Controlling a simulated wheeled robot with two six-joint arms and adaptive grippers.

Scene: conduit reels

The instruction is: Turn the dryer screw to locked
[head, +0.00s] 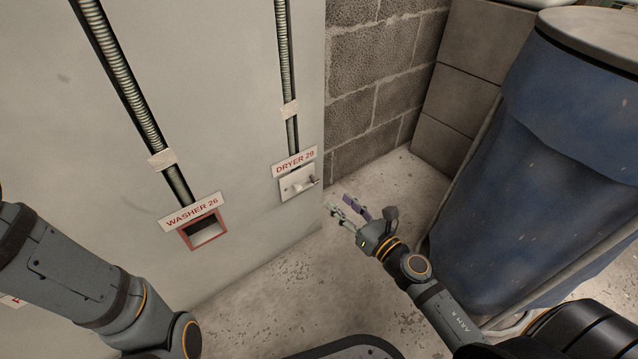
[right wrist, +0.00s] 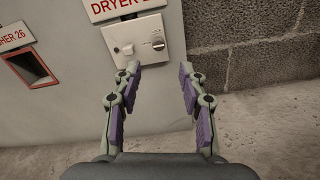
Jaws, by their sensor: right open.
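The dryer plate (head: 291,190) is a pale plate under the red-lettered "DRYER 29" label (head: 294,163) on the light wall panel. In the right wrist view the plate (right wrist: 143,63) carries a white knob (right wrist: 124,49) on its left and a round grey screw (right wrist: 158,43) with a slot on its right. The slot's setting is too small to read surely. My right gripper (head: 355,204) is open and empty, to the right of and below the plate in the head view. In the wrist view its fingers (right wrist: 157,82) point toward the plate, apart from it. My left gripper is outside the frames.
A red-framed opening (head: 206,232) sits under the "WASHER 26" label (head: 192,211), left of the dryer plate. Two conduits run up the panel (head: 230,90). A block wall (head: 370,85) stands behind, and a large blue container (head: 545,150) is close on the right. Bare floor (head: 290,290) lies below.

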